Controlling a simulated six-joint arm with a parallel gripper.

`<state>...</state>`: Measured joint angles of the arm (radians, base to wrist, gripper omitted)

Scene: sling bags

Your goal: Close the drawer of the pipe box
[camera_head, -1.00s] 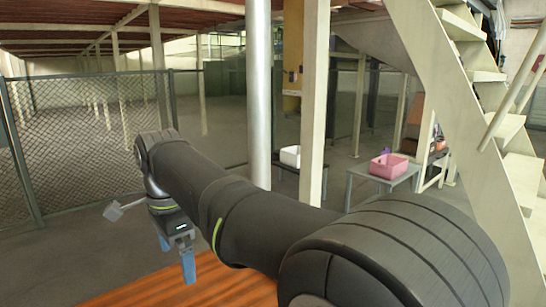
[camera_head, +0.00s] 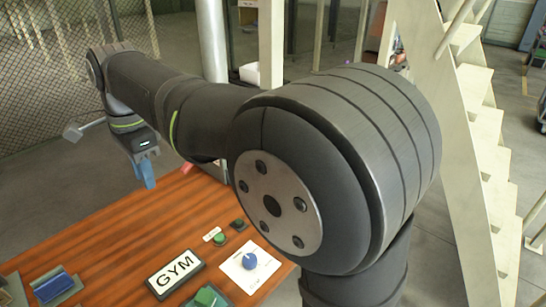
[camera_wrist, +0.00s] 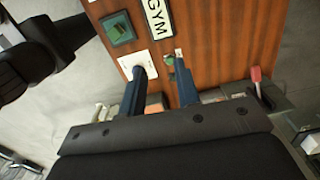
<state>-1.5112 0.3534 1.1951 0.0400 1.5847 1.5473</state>
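My gripper (camera_head: 148,180) hangs over the far left part of the wooden table in the head view. In the wrist view my gripper (camera_wrist: 162,62) shows two dark blue fingers spread apart, with nothing held between them. I cannot make out the pipe box or its drawer for certain. A grey item with a blue cylinder (camera_head: 57,286) lies at the table's lower left in the head view. In the wrist view, a grey box-like item with a red handle (camera_wrist: 257,75) stands at the right, beyond the table edge. The gripper body hides much below the fingers.
The wooden table (camera_head: 115,235) bears a GYM sign (camera_head: 175,273), a white plate with a blue knob (camera_head: 249,262), a green button (camera_head: 219,239) and a green block (camera_head: 207,297). A staircase (camera_head: 480,140) stands at the right. My arm covers the middle of the head view.

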